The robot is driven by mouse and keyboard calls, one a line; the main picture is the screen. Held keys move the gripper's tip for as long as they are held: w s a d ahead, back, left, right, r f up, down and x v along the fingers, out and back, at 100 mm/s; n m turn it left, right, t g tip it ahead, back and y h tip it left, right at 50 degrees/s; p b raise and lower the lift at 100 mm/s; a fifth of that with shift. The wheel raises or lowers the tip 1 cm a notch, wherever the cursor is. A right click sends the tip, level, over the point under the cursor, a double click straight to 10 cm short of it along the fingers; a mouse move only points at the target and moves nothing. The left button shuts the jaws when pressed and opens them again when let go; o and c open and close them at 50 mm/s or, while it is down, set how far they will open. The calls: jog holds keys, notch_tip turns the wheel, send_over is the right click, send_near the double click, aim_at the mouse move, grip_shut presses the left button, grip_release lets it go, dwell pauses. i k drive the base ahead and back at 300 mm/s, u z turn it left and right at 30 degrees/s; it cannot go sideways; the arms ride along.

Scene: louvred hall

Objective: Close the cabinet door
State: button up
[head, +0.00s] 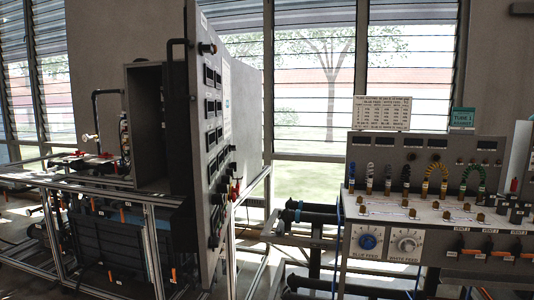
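A grey cabinet (148,125) stands on a metal frame left of centre in the head view. Its open side shows a dark interior with some fittings at its left edge. The cabinet door (212,150) is a tall grey panel with black displays, knobs and a red control on its face. It stands open, swung out from the cabinet and seen at a steep angle. A black upright bar (178,70), perhaps a handle, shows at the door's left edge. The hinge line is not clear. My gripper is not in view.
A control bench (430,205) with coloured hoses, dials and valves stands at the right. Black pipes (310,215) run low between them. Louvred windows (315,100) line the back.

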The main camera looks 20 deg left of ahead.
aim_at(185, 89)
jog(key=z, duration=0.05)
jog(key=i, duration=0.65)
jog(key=u, duration=0.8)
jog(key=i, duration=0.8)
jog(key=u, duration=1.25)
jog(key=k, duration=1.1)
jog(key=z, duration=0.05)
jog(key=i, duration=0.55)
jog(key=z, duration=0.1)
